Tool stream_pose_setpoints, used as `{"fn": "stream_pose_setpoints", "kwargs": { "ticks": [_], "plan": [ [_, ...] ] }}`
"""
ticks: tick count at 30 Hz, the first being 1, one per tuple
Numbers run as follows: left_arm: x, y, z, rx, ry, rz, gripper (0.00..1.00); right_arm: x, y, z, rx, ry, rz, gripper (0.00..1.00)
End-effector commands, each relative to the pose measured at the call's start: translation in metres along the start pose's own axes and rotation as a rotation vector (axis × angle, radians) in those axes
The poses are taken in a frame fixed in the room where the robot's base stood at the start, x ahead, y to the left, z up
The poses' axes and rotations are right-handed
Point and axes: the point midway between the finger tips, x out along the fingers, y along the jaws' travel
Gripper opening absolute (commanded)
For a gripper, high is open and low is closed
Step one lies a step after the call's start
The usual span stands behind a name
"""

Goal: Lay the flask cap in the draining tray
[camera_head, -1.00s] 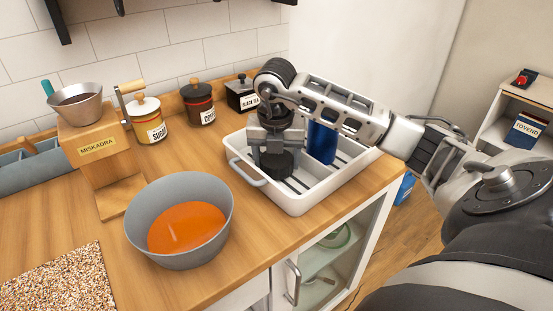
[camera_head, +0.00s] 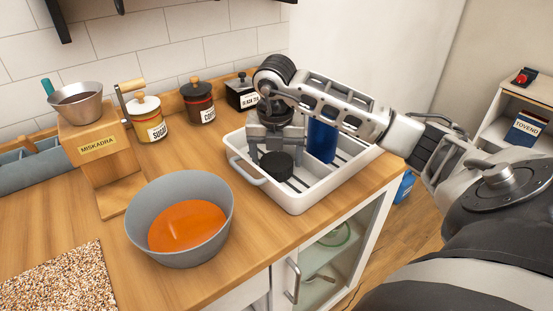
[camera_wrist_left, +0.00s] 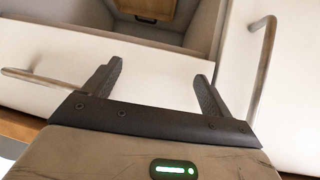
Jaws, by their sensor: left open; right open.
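The flask cap (camera_head: 277,166), a short black cylinder, lies in the white draining tray (camera_head: 297,204), near its left end. My right gripper (camera_head: 276,148) is just above and behind the cap, with its fingers apart. Whether a finger still touches the cap is hard to tell. A dark blue cylinder (camera_head: 322,141), perhaps the flask, stands in the tray to the right, partly hidden by my right arm. My left gripper (camera_wrist_left: 160,90) shows only in the left wrist view, open and empty, in front of white cabinet fronts.
A grey bowl of orange liquid (camera_head: 180,256) stands on the counter left of the tray. Behind are a wooden grinder (camera_head: 98,152), a sugar jar (camera_head: 148,122), a coffee jar (camera_head: 199,103) and a black tea tin (camera_head: 241,95). A speckled board (camera_head: 60,282) lies at the front left.

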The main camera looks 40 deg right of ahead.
Motion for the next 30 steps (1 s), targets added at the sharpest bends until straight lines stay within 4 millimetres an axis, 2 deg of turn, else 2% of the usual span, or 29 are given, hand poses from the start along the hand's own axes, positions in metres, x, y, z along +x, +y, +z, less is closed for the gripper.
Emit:
{"fn": "stream_pose_setpoints", "kwargs": {
  "ticks": [9,15,22,30],
  "plan": [
    [0.0,0.0,-0.001,-0.004,0.002,0.002,0.84,-0.072,0.0,0.001,0.001,-0.005,0.003,0.75],
    [-0.005,0.0,-0.006,0.001,0.001,-0.001,0.84,-0.101,0.0,0.001,0.001,-0.005,0.001,0.75],
    [-0.003,-0.001,0.002,0.002,-0.016,-0.004,0.84,-0.107,0.0,0.0,0.0,-0.001,0.0,0.75],
    [-0.003,-0.002,0.002,0.002,-0.014,-0.005,0.84,-0.106,0.0,0.0,0.0,0.0,0.0,0.75]
  ]
}}
